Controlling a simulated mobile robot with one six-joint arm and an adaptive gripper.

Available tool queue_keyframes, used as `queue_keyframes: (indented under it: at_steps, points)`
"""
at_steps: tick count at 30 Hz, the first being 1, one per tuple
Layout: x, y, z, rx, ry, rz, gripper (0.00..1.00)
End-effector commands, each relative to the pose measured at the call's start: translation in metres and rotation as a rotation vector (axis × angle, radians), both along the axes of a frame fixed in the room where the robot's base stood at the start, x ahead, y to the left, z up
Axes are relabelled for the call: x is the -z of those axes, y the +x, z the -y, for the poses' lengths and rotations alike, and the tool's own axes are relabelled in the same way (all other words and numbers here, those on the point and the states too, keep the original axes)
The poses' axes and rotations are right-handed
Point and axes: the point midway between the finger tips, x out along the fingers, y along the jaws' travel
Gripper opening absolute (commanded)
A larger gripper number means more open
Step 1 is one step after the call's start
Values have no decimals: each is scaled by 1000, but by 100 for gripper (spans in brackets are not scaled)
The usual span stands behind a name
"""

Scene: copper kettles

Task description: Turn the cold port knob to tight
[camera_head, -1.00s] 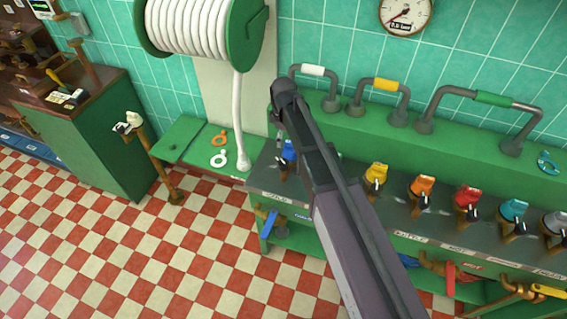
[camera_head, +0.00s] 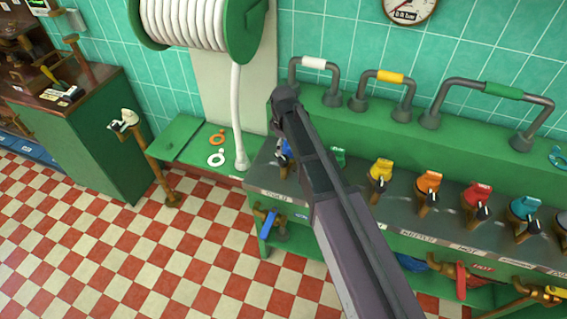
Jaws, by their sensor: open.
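A blue knob (camera_head: 286,147) sits on the left end of the grey valve panel (camera_head: 310,185), partly hidden behind my arm. A small label (camera_head: 276,194) on the panel's front edge below it seems to read "COLD". I cannot make out the knob's pointer or setting. My dark arm reaches up across the panel from the bottom, and its upper joint stands in front of the wall and the blue knob. My gripper's fingers do not show; they are hidden behind the arm or out of frame.
More knobs stand to the right: green (camera_head: 338,156), yellow (camera_head: 381,171), orange (camera_head: 429,182), red (camera_head: 477,196) and teal (camera_head: 524,209). Pipe handles (camera_head: 313,63) rise behind them. A hose reel (camera_head: 240,30) hangs at upper left. Checkered floor (camera_head: 150,260) is clear.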

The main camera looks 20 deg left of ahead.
Motion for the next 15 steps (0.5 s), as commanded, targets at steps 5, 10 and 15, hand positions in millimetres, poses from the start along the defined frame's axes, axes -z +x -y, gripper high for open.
queue_keyframes:
  at_steps: [5,10,15]
  points:
    - [18,0,0,0,0,0,93]
    - [31,0,0,0,0,0,93]
    - [44,0,0,0,0,0,93]
